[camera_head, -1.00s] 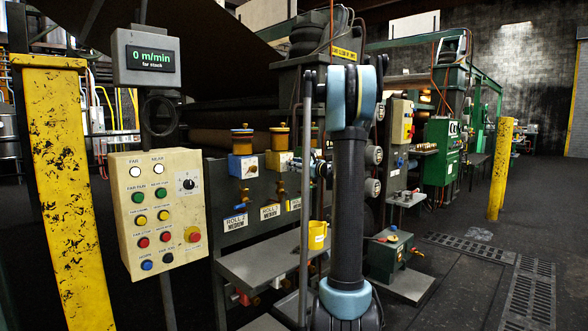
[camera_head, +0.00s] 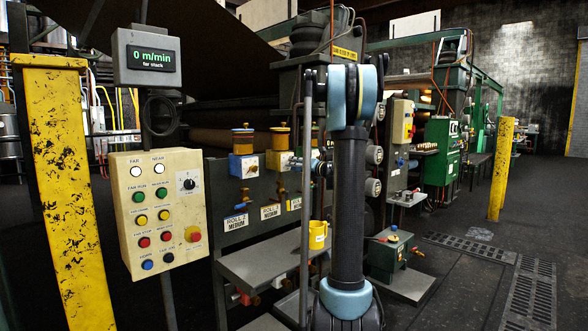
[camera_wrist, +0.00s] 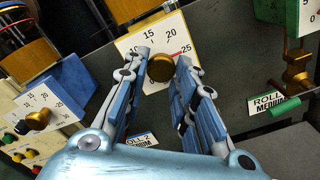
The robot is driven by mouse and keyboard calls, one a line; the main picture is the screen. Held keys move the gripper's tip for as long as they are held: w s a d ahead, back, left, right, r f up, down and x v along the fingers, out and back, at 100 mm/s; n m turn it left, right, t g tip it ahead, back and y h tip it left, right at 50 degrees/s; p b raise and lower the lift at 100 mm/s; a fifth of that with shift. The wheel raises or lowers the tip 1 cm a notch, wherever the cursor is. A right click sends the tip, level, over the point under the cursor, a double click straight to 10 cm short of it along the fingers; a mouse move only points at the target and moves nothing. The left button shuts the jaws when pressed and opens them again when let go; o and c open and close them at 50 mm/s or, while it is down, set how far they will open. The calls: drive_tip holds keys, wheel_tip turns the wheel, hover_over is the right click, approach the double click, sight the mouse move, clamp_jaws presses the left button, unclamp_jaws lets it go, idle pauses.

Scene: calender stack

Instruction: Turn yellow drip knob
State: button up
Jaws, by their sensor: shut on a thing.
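The yellow drip unit (camera_head: 280,164) stands on the dark panel, to the right of a blue unit (camera_head: 243,166). In the wrist view its white dial plate (camera_wrist: 135,45) shows the numbers 10, 15, 20 and 25, with a red mark near 25. A round brass knob (camera_wrist: 161,69) sits in front of the plate. My gripper (camera_wrist: 164,65) has one finger on each side of this knob and is shut on it. In the head view my arm stands in front of the panel and the hold is hard to make out.
The blue unit's own dial and brass knob (camera_wrist: 37,120) are at the left in the wrist view. A green unit (camera_wrist: 309,25) with brass fittings is at the right. A grey shelf (camera_head: 270,265) juts out below, with a yellow cup (camera_head: 318,236) near it.

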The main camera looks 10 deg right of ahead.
drive_tip(key=shift+w+m, duration=0.1)
drive_tip(key=shift+m, duration=0.4)
drive_tip(key=shift+r, duration=0.1)
drive_tip(key=o, duration=1)
drive_tip(key=shift+o, duration=0.2)
drive_tip(key=v, duration=1.2)
